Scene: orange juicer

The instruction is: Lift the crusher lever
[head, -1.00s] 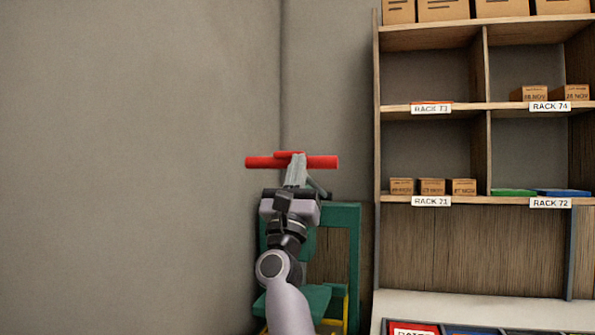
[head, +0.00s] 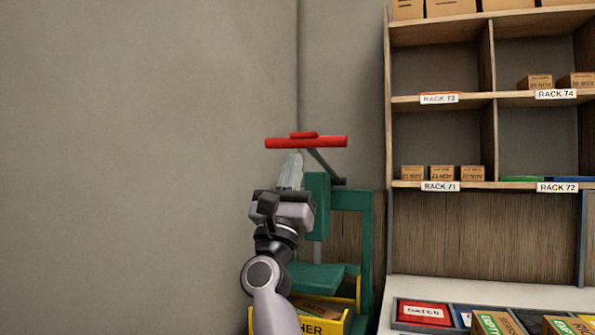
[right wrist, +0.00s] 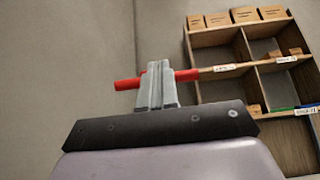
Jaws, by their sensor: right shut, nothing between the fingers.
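The crusher (head: 367,240) is a green frame in the corner. Its lever has a red crossbar handle (head: 325,142) on a thin grey arm (head: 325,165) and stands raised above the frame. My right gripper (head: 291,160) is shut and empty, with its fingertips just below the left half of the red handle in the head view. In the right wrist view the red handle (right wrist: 127,84) shows on both sides of the shut fingers (right wrist: 156,75), which cover its middle. I cannot tell whether they touch it. My left gripper is in neither view.
A wooden shelf rack (head: 440,185) with small cartons stands to the right. Below it a pale counter (head: 400,285) holds labelled bins, one with a red label (head: 424,312). A yellow bin (head: 335,325) sits under the crusher. The wall at left is bare.

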